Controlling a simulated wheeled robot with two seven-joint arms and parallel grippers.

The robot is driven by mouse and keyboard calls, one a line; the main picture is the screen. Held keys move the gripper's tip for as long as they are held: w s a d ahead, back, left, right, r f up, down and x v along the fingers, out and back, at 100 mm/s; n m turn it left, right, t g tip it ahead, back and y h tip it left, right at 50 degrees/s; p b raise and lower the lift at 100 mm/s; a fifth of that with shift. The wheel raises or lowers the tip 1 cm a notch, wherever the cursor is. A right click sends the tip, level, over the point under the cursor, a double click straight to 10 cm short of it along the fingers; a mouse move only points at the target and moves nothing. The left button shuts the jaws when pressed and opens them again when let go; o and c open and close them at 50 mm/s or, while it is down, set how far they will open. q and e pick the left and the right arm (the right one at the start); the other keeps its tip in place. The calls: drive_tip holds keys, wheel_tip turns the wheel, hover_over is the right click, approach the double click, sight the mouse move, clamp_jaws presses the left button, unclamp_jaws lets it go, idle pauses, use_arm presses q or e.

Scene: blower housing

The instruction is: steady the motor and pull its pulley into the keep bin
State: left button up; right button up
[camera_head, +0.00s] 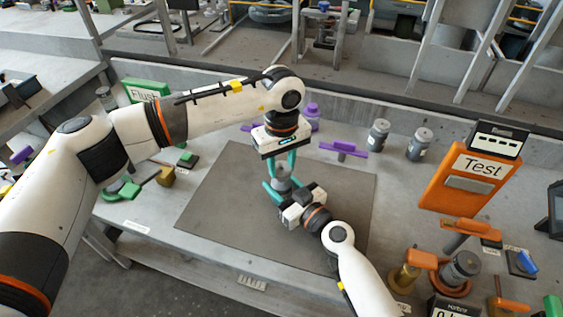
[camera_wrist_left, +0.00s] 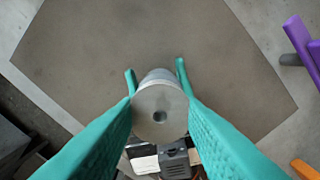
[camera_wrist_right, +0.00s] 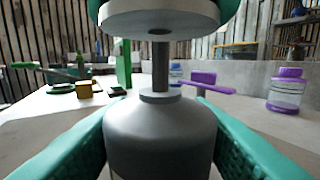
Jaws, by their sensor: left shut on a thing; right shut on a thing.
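The pulley is a pale grey disc with a central hole; it shows in the left wrist view (camera_wrist_left: 158,108) and from below at the top of the right wrist view (camera_wrist_right: 160,17). My left gripper (camera_head: 281,166) points down and is shut on its rim. The motor (camera_head: 284,184) is a grey cylinder with a domed top and thin shaft, upright in the right wrist view (camera_wrist_right: 160,128). My right gripper (camera_head: 280,190) is shut around its body from the near side. The shaft shows between motor and pulley; whether its tip is still inside the hole I cannot tell.
A dark grey mat (camera_head: 220,205) lies bare around the motor. An orange Test bin (camera_head: 468,180) stands at the right and a green Flush sign (camera_head: 146,90) at the back left. Purple parts (camera_head: 343,150) and grey canisters (camera_head: 378,135) stand behind the mat.

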use_arm(q)
drive_tip(key=shift+r, duration=2)
use_arm(e)
drive_tip(key=o, duration=1.4)
drive_tip(key=shift+o, duration=0.2)
drive_tip(key=shift+s, duration=0.1)
